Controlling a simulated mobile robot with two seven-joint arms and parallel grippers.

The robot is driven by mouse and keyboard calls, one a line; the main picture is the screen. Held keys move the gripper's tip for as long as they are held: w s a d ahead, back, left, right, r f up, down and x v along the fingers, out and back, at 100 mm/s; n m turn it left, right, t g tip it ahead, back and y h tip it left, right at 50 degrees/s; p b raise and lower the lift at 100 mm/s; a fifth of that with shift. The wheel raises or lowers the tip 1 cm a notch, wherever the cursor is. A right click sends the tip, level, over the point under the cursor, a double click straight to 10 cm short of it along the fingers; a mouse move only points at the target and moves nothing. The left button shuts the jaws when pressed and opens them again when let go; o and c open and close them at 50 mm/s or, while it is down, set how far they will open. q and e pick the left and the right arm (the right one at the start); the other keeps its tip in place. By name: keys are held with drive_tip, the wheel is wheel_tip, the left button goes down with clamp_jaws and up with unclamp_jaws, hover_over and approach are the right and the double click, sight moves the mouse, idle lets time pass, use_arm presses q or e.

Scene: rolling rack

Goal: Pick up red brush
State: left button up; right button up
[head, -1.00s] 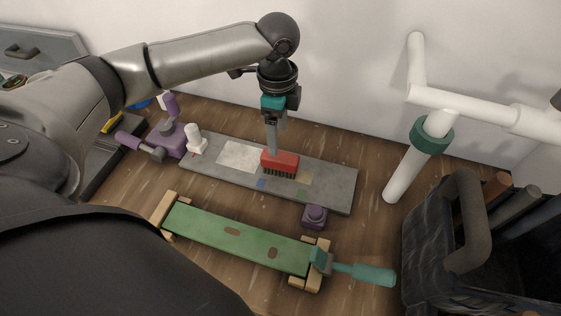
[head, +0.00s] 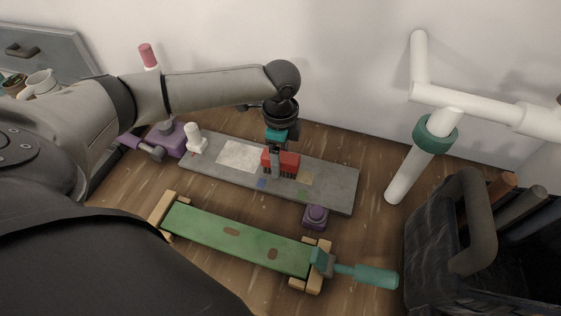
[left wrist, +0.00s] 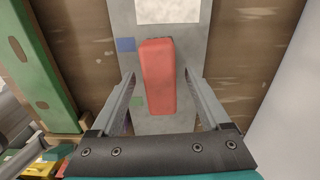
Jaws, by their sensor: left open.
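The red brush (head: 289,162) with dark bristles stands on the grey board (head: 338,187) on the wooden surface. In the left wrist view the brush's red back (left wrist: 158,75) lies lengthwise between the two fingers. My left gripper (head: 274,172) points down at the brush. Its jaws (left wrist: 156,102) are open, one finger on each side of the brush, with visible gaps. In the head view the near finger covers part of the brush. My right gripper is not in view.
A green board (head: 235,238) on wooden blocks lies in front, with a teal-handled tool (head: 365,275) at its end. A purple block (head: 315,216) sits nearby. White pipes (head: 410,170) and a dark bin (head: 430,240) are on the right.

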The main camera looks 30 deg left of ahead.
use_arm(q)
drive_tip(key=shift+f+p, duration=0.25)
drive_tip(key=shift+p, duration=0.15)
idle(0.4)
clamp_jaws()
idle(0.5)
